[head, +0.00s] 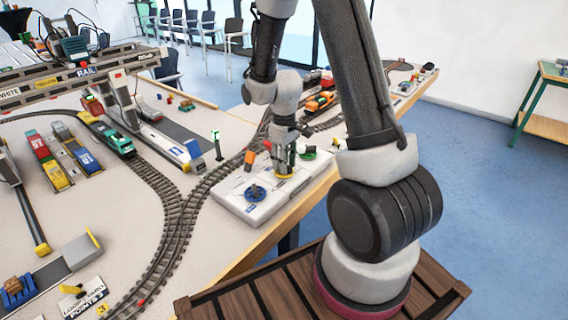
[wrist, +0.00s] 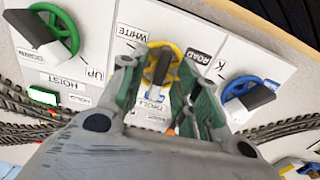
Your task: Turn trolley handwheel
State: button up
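The yellow trolley handwheel (wrist: 176,54) with a dark grip bar is on the white control box, between the other two wheels. It also shows at my gripper's lower end in the head view (head: 284,176). My gripper (wrist: 163,80) points down over it, its green-grey fingers spread to either side of the wheel. Gaps show between the fingers and the dark bar, so it looks open. The label beneath the wheel is partly hidden by my gripper. In the head view my gripper (head: 283,160) is small and finger contact cannot be told.
The green hoist handwheel (wrist: 62,28) is left of the yellow one and the blue handwheel (wrist: 248,98) is right, both close by. The control box (head: 240,208) sits by the table edge. Model rails (head: 170,225) and a crane (head: 150,130) stand to the left.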

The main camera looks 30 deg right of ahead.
jog(key=shift+f, duration=0.45)
grip_shut()
jog(key=m, duration=1.1)
jog(key=shift+a, duration=0.1)
jog(key=shift+m, duration=0.3)
dwell(0.3)
